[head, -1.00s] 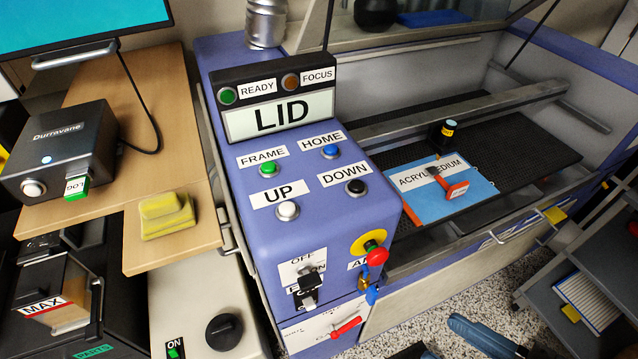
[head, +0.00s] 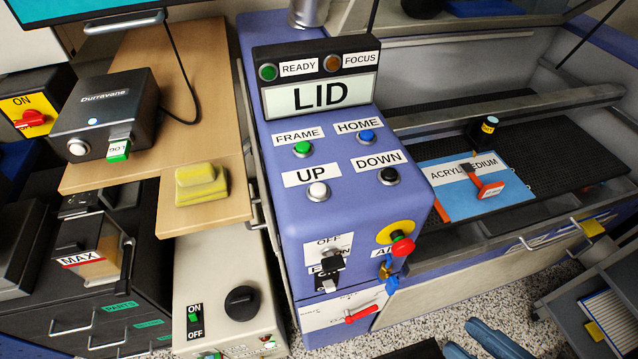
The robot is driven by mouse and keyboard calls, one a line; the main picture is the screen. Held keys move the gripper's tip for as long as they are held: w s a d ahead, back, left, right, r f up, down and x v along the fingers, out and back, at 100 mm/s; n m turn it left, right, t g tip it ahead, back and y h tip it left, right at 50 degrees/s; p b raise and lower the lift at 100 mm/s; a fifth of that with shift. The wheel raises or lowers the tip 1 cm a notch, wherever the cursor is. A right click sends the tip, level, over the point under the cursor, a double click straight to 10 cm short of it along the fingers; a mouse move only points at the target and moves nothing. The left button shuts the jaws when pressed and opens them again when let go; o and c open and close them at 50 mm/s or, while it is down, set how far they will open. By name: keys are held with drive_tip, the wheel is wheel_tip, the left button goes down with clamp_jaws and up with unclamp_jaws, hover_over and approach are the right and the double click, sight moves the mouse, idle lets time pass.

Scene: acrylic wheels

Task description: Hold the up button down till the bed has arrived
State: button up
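The white UP button (head: 318,190) is on the sloping top of the blue machine's control panel (head: 345,225), below the FRAME label. It stands out from the panel and nothing touches it. The black DOWN button (head: 389,176), green FRAME button (head: 302,149) and blue HOME button (head: 366,137) are around it. The display (head: 320,95) reads LID. The bed (head: 520,145) is a dark perforated surface inside the machine, with a blue ACRYL...EDIUM sheet (head: 462,188) on it. My gripper cannot be made out in this view.
A wooden desk (head: 150,100) with a yellow block (head: 202,185) is to the left. Grey drawers (head: 600,300) stand at the lower right. Speckled floor lies in front.

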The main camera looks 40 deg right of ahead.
clamp_jaws()
idle(1.4)
